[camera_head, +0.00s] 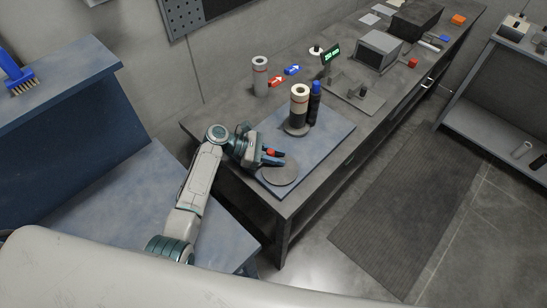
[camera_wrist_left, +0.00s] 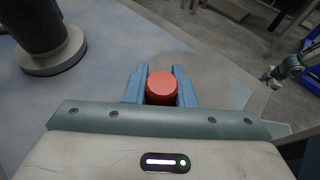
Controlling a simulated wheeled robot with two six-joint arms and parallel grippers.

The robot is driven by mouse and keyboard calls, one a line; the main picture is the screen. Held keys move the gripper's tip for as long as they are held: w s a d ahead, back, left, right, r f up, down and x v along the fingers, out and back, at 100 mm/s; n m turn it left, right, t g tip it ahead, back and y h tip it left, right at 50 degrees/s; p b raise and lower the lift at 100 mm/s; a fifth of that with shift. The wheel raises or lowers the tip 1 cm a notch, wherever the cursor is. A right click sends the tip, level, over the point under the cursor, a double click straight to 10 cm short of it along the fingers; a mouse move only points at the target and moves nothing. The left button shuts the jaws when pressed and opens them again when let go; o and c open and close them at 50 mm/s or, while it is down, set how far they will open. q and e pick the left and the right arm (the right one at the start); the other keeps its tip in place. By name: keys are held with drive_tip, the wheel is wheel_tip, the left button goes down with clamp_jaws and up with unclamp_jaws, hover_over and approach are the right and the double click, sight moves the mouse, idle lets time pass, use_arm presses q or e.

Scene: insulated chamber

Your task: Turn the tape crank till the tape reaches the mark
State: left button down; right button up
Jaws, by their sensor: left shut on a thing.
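The crank is a round grey disc (camera_head: 279,172) with a red knob (camera_head: 271,151), lying flat on a blue-grey board on the bench. My left gripper (camera_head: 273,157) is shut on the knob. In the left wrist view, the red knob (camera_wrist_left: 161,87) stands between the two blue fingers (camera_wrist_left: 161,90), with the disc (camera_wrist_left: 205,72) beneath. Behind the crank, a dark upright column with a pale top (camera_head: 299,93) stands on a round base. A dark blue cylinder (camera_head: 314,103) stands beside it. What looks like part of my right arm shows at the right of the left wrist view; its jaws are unclear.
Behind are a grey cylinder (camera_head: 261,76), a red arrow block (camera_head: 277,81), a blue arrow block (camera_head: 293,69) and a small green-lit display (camera_head: 331,54). A flat plate with a small fixture (camera_head: 355,97) lies right of the board.

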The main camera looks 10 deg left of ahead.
sight(287, 162)
use_arm(q)
drive_tip(key=m+g, duration=0.2)
drive_tip(key=d+g+b, duration=0.1)
drive_tip(key=shift+w+m, duration=0.3)
drive_tip(key=shift+m, duration=0.1)
drive_tip(key=m+g+b, duration=0.1)
drive_tip(key=g, duration=0.1)
drive_tip(key=d+m+g+y, duration=0.1)
drive_tip(key=m+g, duration=0.1)
drive_tip(key=shift+f+m+b, duration=0.1)
drive_tip(key=shift+m+b, duration=0.2)
drive_tip(key=shift+b, duration=0.1)
drive_tip(key=shift+m+g+y, duration=0.3)
drive_tip(key=shift+g, duration=0.1)
drive_tip(key=shift+d+r+m+g+y+p, duration=0.25)
drive_tip(key=shift+r+m+g+y+p, duration=0.2)
drive_tip(key=shift+m+g+p, duration=0.25)
drive_tip(key=shift+d+f+m+g+p, duration=0.1)
drive_tip(key=shift+m+g+p, duration=0.2)
drive_tip(key=shift+d+f+m+g+y, duration=0.1)
drive_tip(key=shift+f+m+g+y, duration=0.05)
drive_tip(key=shift+m+g+y, duration=0.2)
drive_tip(key=shift+s+d+f+m+g+y+b, duration=0.1)
drive_tip(key=shift+d+f+m+g+y+b, duration=0.1)
drive_tip(key=shift+m+g+y+b, duration=0.4)
drive_tip(key=shift+s+d+r+m+g+y+b, duration=0.1)
drive_tip(key=shift+m+g+y+b, duration=0.15)
drive_tip(key=shift+m+y+b, duration=0.15)
